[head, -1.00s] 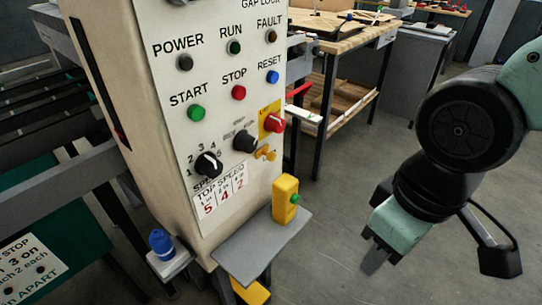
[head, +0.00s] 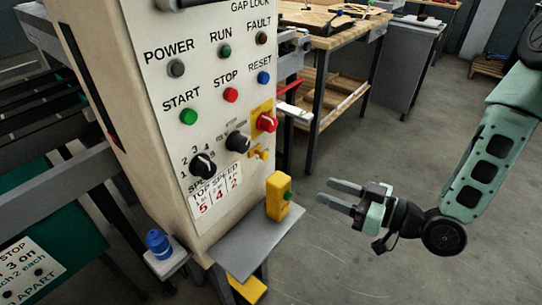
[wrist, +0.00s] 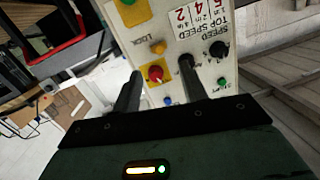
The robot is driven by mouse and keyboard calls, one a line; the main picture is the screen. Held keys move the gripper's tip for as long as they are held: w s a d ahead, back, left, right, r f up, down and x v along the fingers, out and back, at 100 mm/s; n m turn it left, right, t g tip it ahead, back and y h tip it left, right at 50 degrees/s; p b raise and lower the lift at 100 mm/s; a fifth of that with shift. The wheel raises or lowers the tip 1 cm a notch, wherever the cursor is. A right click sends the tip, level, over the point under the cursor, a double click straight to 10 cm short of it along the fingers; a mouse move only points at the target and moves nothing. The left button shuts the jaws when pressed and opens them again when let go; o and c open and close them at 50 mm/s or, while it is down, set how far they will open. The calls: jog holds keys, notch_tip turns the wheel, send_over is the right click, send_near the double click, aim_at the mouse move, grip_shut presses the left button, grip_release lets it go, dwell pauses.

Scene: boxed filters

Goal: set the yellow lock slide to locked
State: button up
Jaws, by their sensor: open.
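The small yellow lock slide (head: 258,152) is on the lower right of the control panel (head: 150,75), just under the red rotary knob (head: 266,122) on its yellow plate. Its exact position is too small to read. In the wrist view a yellow knob (wrist: 158,47) shows by the word LOCK, next to the red knob (wrist: 155,73). My gripper (head: 325,190) is open and empty, to the right of the cabinet and apart from it. Its fingers point left toward the panel. In the wrist view the open fingers (wrist: 160,66) frame the red knob and the yellow knob.
A yellow box with a green button (head: 278,197) stands on a grey shelf (head: 250,240) below the panel, between cabinet and gripper. Black knobs (head: 202,165) and coloured buttons are left of the slide. A wooden workbench (head: 335,35) stands behind. The floor at right is clear.

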jog(key=t, duration=0.1)
jog(key=b, duration=0.9)
send_near(267, 156)
jog(key=shift+m+y, duration=0.4)
jog(key=x, duration=0.6)
jog(key=b+x, duration=0.1)
jog(key=x, duration=0.1)
jog(key=shift+w+a+f, duration=0.25)
jog(key=shift+a+f, duration=0.05)
